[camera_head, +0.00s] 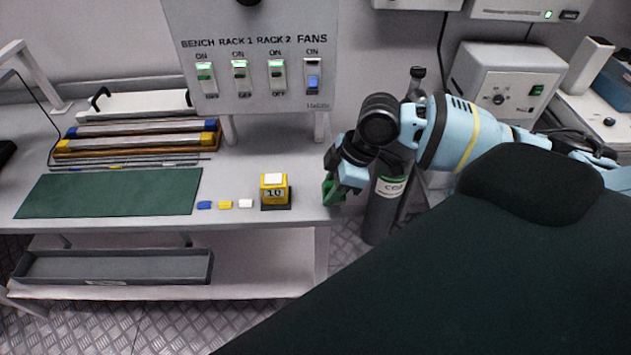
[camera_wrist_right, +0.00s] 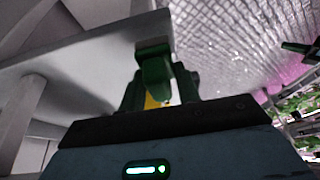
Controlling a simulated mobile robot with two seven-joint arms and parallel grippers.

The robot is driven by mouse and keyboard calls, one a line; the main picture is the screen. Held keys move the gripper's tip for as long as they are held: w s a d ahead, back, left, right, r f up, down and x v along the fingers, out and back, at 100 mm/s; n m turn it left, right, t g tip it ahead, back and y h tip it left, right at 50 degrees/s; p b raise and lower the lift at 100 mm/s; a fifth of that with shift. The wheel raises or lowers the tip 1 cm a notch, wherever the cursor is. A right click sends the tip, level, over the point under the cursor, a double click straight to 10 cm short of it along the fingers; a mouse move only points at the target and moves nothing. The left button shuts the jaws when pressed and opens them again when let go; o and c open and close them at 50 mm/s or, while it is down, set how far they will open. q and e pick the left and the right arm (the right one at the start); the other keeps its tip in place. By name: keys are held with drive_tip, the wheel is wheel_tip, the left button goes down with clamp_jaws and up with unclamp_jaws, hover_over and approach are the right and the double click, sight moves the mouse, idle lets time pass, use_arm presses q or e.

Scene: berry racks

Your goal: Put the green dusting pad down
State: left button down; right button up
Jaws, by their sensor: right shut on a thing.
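My right gripper (camera_head: 334,190) is at the right end of the bench, by its front corner. It is shut on the green dusting pad (camera_head: 328,188), which shows as a small green piece at the fingertips. In the right wrist view the green dusting pad (camera_wrist_right: 154,66) sits between the dark fingers of my right gripper (camera_wrist_right: 158,88), with a bit of yellow below it. The pad overlaps the bench's edge in the picture; I cannot tell whether it touches the bench. My left gripper is not in view.
The bench (camera_head: 250,150) holds a green mat (camera_head: 110,192), small blue, yellow and white pieces (camera_head: 225,204), and a yellow block marked 10 (camera_head: 274,188). A switch panel (camera_head: 255,60) stands behind. A grey gas cylinder (camera_head: 381,215) stands right of the bench. Bare bench lies left of my gripper.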

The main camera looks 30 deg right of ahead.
drive_tip(key=shift+w+f, duration=0.15)
drive_tip(key=shift+w, duration=1.95)
drive_tip(key=shift+w+f, duration=0.75)
drive_tip(key=shift+f, duration=0.9)
drive_tip(key=shift+f, duration=0.1)
drive_tip(key=o, duration=0.9)
